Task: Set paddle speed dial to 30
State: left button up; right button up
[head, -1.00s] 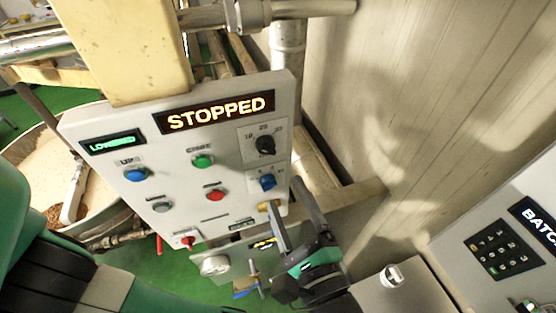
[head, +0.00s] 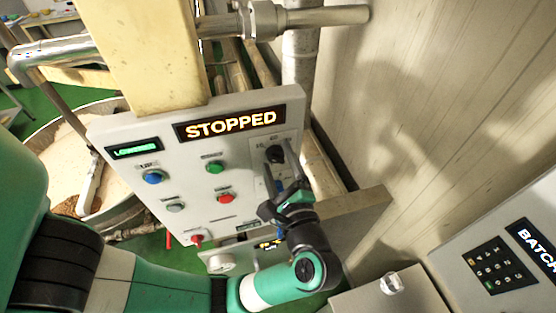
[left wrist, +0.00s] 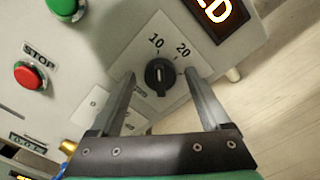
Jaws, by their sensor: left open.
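My right gripper is not in view.
The panel carries a STOPPED display (head: 231,124), a blue button (head: 153,177), a green button (head: 215,167) and a red button (head: 225,196) left of the dial. A wooden wall (head: 430,90) and a keypad box (head: 490,265) stand to the right.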

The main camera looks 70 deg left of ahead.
pick_arm(q)
grip_shut()
